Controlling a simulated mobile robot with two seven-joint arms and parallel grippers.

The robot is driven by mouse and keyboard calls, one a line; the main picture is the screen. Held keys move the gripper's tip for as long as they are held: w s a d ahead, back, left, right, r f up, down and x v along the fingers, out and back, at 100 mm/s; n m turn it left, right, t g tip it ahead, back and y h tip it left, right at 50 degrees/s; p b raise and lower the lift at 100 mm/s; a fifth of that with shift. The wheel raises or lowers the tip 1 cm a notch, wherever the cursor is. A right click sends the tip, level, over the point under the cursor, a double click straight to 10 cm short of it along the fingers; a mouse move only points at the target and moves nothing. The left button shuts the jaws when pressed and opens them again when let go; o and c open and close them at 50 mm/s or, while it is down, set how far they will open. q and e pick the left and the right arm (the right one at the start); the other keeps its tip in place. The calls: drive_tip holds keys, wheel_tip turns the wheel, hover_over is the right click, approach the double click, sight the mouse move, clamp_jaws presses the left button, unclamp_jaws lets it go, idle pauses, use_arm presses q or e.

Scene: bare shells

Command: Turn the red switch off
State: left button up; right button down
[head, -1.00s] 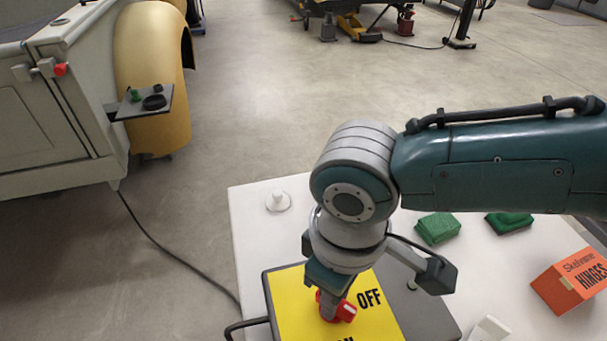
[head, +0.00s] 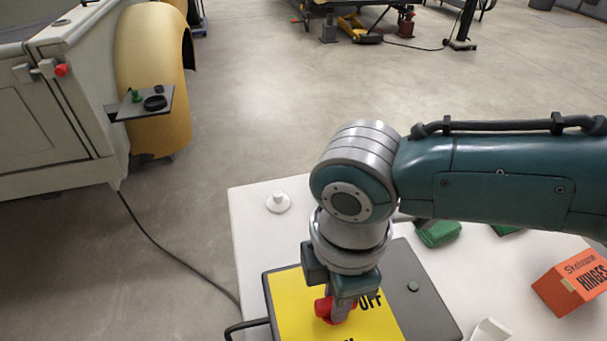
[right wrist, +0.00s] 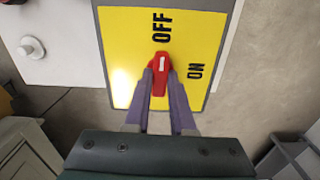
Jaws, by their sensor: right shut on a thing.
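The red switch (head: 322,308) sits on a yellow plate (head: 290,300) on a dark box (head: 425,300) at the bottom of the head view. My right gripper (head: 338,312) points down at the switch and hides part of it. In the right wrist view the two fingers (right wrist: 161,80) are shut on the red switch (right wrist: 160,62), one on each side. The white mark on the switch points up toward the word OFF. The word ON is to its right. My left gripper is in neither view.
The box stands on a white table (head: 250,225). A white peg on a disc (head: 279,203), green blocks (head: 437,235) and an orange HINGES box (head: 572,283) are around it. A black cable (head: 170,250) runs across the floor.

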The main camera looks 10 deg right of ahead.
drive_tip(key=shift+n, duration=0.6)
drive_tip(key=c, duration=0.8)
unclamp_jaws()
drive_tip(key=shift+o, duration=0.2)
drive_tip(key=shift+r, duration=0.15)
drive_tip(key=shift+r, duration=0.35)
wheel_tip(320, 180, up, 9)
drive_tip(key=p, duration=0.1)
